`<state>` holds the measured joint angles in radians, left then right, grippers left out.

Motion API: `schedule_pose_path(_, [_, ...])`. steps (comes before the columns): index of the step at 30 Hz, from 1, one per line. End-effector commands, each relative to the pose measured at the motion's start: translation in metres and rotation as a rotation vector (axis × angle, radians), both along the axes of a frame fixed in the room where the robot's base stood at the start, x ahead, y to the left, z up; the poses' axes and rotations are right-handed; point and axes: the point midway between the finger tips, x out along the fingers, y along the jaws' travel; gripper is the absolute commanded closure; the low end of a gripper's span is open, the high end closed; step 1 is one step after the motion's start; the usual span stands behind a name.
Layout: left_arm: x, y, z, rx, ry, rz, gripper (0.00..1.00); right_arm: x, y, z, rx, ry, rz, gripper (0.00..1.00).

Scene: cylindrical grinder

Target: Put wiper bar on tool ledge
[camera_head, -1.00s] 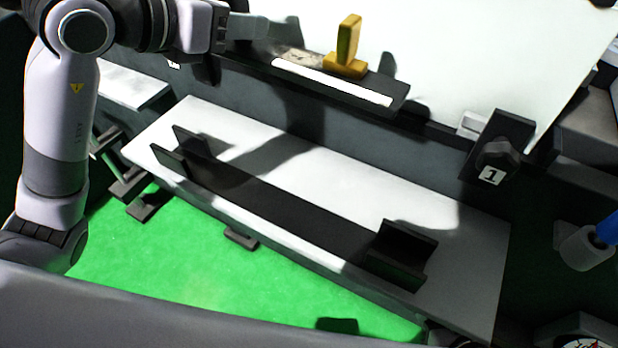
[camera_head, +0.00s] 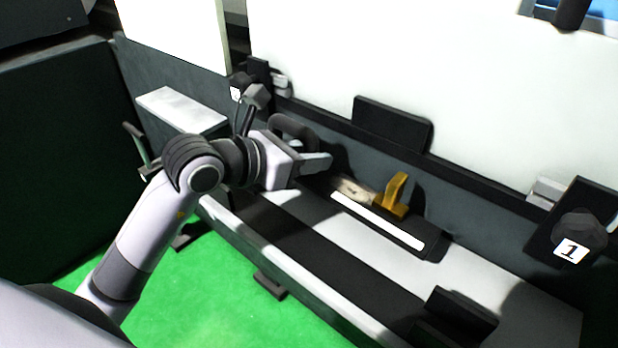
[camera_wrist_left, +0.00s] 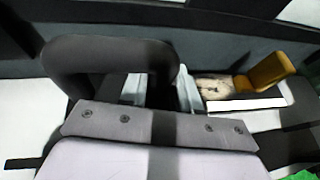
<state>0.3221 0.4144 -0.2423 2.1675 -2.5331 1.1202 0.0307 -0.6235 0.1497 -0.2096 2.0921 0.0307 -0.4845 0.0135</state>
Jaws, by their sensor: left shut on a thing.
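The tool ledge (camera_head: 432,246) is a narrow dark shelf on the front of the machine. It also shows in the left wrist view (camera_wrist_left: 245,104). My left gripper (camera_head: 318,163) is just off the ledge's left end. It is shut on a dark, thick, arched bar (camera_head: 293,127), which I take to be the wiper bar. In the left wrist view the wiper bar (camera_wrist_left: 95,52) curves to the left, and its right end goes down between the fingers (camera_wrist_left: 162,92). The exact contact is partly hidden. My right gripper is not in view.
On the ledge are a yellow upright tool (camera_head: 397,195), a mottled patch (camera_head: 352,188) at its left end and a white strip (camera_head: 378,220). Below lies a pale table with a dark rack (camera_head: 450,308). A knob marked 1 (camera_head: 578,235) sticks out at right.

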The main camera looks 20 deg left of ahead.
Motion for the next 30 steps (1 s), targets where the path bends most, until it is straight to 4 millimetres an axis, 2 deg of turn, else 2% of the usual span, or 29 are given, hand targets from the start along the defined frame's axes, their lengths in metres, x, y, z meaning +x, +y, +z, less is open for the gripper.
schedule_pose_path(9, [0.000,0.000,-0.038,-0.004,-0.002,0.001,1.00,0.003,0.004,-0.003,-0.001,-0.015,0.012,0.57])
schedule_pose_path(16, [0.000,0.000,-0.040,-0.002,-0.005,0.000,1.00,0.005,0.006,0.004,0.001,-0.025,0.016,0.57])
schedule_pose_path(17, [0.000,0.000,-0.043,0.002,0.003,0.000,0.62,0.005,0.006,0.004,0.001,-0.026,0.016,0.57])
schedule_pose_path(18, [0.000,0.000,-0.043,0.001,0.003,-0.001,0.49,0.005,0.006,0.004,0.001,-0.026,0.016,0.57])
schedule_pose_path(19, [0.000,0.000,-0.043,0.002,0.003,0.000,0.43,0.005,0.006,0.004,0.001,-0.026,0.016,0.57])
schedule_pose_path(30, [-0.003,0.002,-0.041,0.001,0.002,0.001,0.43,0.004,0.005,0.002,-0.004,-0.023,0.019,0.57])
